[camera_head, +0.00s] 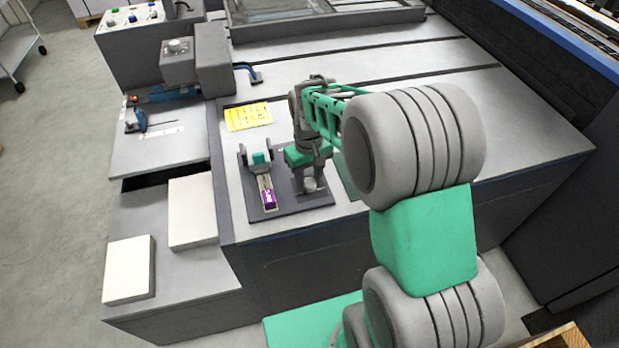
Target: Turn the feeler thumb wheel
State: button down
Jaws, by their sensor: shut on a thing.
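A dark base plate (290,206) lies on the grey machine top near its front edge. On its left side stands a small grey unit with a green block (259,158) and a purple-ended piece (268,197). My gripper (310,181) points down over the right part of the plate, to the right of that unit. It is shut on a small grey round part (309,186), which seems to be the feeler thumb wheel. The fingers cover much of it, so its turn angle cannot be read.
A yellow label sheet (248,116) lies behind the plate. A grey block with a knob (178,47) and a switch box (133,20) stand at the back left. Two pale stacks (130,268) lie at the front left. The machine top to the right is mostly clear.

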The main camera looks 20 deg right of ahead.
aim_at(309, 182)
jog(key=c, duration=0.9)
grip_release()
jog(key=shift+c, duration=0.2)
notch_tip(309, 182, up, 8)
jog(key=shift+f, duration=0.1)
